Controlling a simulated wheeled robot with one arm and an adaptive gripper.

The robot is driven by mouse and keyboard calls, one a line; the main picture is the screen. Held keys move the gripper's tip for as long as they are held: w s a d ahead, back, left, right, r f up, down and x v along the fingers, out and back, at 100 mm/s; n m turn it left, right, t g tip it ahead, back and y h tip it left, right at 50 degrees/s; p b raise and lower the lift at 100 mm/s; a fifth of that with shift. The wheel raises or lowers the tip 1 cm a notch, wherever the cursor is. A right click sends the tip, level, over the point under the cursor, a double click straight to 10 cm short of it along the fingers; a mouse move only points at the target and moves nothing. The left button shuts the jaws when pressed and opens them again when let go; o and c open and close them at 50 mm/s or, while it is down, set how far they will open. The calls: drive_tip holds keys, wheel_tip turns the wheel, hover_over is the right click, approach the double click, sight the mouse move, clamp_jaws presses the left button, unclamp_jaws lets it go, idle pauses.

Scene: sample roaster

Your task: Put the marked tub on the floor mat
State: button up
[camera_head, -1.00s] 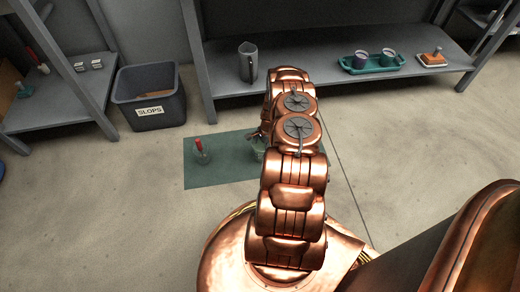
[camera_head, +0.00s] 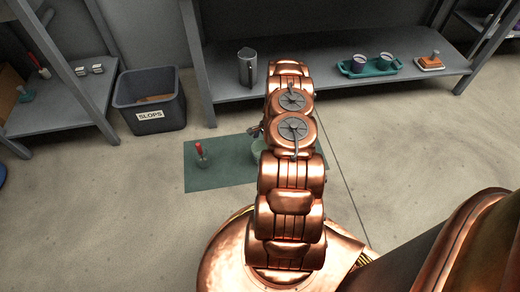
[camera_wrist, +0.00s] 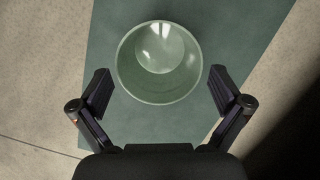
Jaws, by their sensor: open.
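The floor mat (camera_head: 225,178) is a dark green rectangle on the concrete floor, partly hidden behind my copper arm. A pale translucent green tub (camera_wrist: 160,63) stands on the mat in the wrist view, seen from above with its round mouth up and looking empty. In the head view only a sliver of the tub (camera_head: 258,147) shows beside my arm. My gripper (camera_wrist: 161,90) is open, its two fingers apart on either side of the tub's near edge, not touching it. No mark on the tub can be made out.
A small red-handled object (camera_head: 200,154) stands on the mat's left part. A grey bin labelled SLOPS (camera_head: 150,99) is at back left. A low grey shelf (camera_head: 310,95) holds a metal jug (camera_head: 247,66) and a green tray (camera_head: 369,67) with two cups.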

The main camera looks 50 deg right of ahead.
drive_tip(key=w+a+r+n, duration=0.1)
drive_tip(key=a+r+n, duration=0.15)
drive_tip(key=r, duration=0.45)
drive_tip(key=w+a+r+n+g+p, duration=0.1)
drive_tip(key=w+a+r, duration=0.1)
drive_tip(key=a+r, duration=0.35)
drive_tip(key=w+a+r+n, duration=0.1)
drive_tip(key=r, duration=0.8)
drive_tip(key=s+a+r+n+g, duration=0.1)
drive_tip(key=s+a+r+n, duration=0.15)
drive_tip(key=a+r, duration=0.5)
drive_tip(key=s+a+r+n, duration=0.1)
drive_tip(key=a+r+n, duration=0.2)
drive_tip(key=a+r, duration=0.45)
drive_tip(key=s+a+r+n+g+h, duration=0.1)
drive_tip(key=s+a+r+n+g, duration=0.1)
drive_tip(key=s+a+r+n, duration=0.75)
drive_tip(key=s+a+r, duration=0.2)
drive_tip(key=s, duration=0.6)
drive_tip(key=s+a+r+n+h, duration=0.1)
drive_tip(key=s+a+r, duration=0.2)
drive_tip(key=s, duration=0.7)
drive_tip(key=shift+s+a+r+n+g+h, duration=0.2)
drive_tip(key=shift+s+n+g+h, duration=0.1)
drive_tip(key=shift+n, duration=0.05)
